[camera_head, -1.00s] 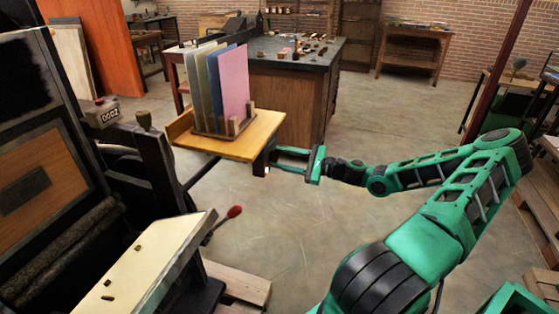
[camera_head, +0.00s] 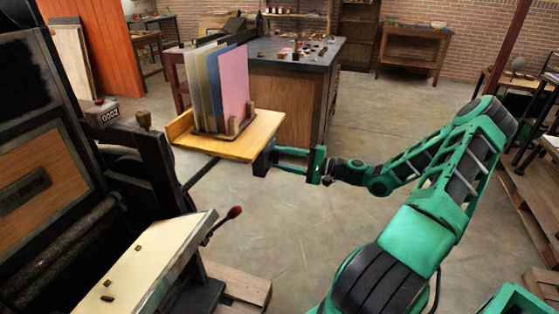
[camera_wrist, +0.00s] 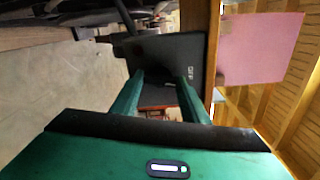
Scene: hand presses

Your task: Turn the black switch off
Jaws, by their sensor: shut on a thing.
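The black switch box (camera_head: 263,161) hangs at the right end of the wooden shelf in the head view. The held part and the switch's setting are mostly hidden. A reddish patch shows between the fingers.
The wooden shelf (camera_head: 240,149) carries a rack of coloured sheets, the pink sheet (camera_head: 235,85) nearest my gripper. A dark press (camera_head: 100,190) with a cream board (camera_head: 140,265) stands at left. Open floor lies below my arm; a workbench (camera_head: 290,95) stands behind.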

